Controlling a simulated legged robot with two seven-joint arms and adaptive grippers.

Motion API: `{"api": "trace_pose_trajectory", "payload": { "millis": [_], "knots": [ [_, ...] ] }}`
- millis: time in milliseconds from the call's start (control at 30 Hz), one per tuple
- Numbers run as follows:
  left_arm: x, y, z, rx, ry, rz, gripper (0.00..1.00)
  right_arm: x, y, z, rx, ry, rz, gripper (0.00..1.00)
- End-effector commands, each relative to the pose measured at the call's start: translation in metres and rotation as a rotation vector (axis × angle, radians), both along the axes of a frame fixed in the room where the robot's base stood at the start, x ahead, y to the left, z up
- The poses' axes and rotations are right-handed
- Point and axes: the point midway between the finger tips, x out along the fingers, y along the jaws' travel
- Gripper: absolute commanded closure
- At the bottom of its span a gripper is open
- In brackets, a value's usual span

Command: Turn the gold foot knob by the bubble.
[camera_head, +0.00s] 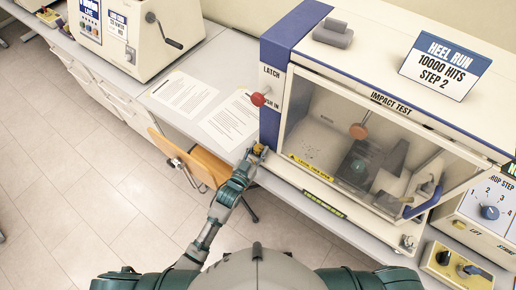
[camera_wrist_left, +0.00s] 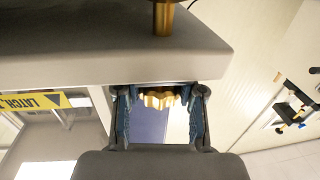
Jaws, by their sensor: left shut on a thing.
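The gold foot knob (camera_wrist_left: 160,99) sits under the front left corner of the impact test machine (camera_head: 272,125). My left gripper (camera_wrist_left: 160,94) is shut on it, with one blue-padded finger on each side. In the head view my left gripper (camera_head: 257,152) reaches that corner and hides most of the knob. A yellow-green strip (camera_head: 325,203), perhaps the bubble level, lies along the machine's front base; I cannot make out a bubble. My right gripper is out of view.
A gold post (camera_wrist_left: 163,18) shows above the grey base edge in the wrist view. A red latch ball (camera_head: 258,99) sticks out above my left gripper. Papers (camera_head: 186,94) lie on the bench, and an orange chair (camera_head: 205,168) stands left of my arm.

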Motion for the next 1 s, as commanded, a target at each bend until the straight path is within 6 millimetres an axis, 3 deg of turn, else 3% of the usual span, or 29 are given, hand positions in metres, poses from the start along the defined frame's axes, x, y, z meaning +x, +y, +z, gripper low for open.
{"api": "trace_pose_trajectory", "payload": {
  "millis": [233, 600, 633, 700, 733, 1000],
  "knots": [
    [0.0002, 0.0004, 0.0027, 0.001, -0.005, -0.125, 0.96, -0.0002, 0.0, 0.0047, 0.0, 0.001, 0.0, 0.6],
    [0.0, 0.001, 0.0017, -0.001, 0.0, -0.139, 0.96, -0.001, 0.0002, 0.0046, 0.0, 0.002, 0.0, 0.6],
    [0.0, 0.0009, 0.0017, -0.001, 0.0, -0.139, 0.56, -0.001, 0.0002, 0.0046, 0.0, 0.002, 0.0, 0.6],
    [0.0001, 0.001, 0.0016, -0.001, 0.0, -0.139, 0.39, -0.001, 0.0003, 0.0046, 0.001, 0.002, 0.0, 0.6],
    [0.0, 0.001, 0.0015, -0.001, 0.0, -0.139, 0.35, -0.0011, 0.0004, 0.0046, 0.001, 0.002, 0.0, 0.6],
    [-0.0003, 0.0013, 0.0006, 0.0, 0.001, -0.139, 0.35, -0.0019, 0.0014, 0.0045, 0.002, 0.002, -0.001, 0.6]
  ]
}}
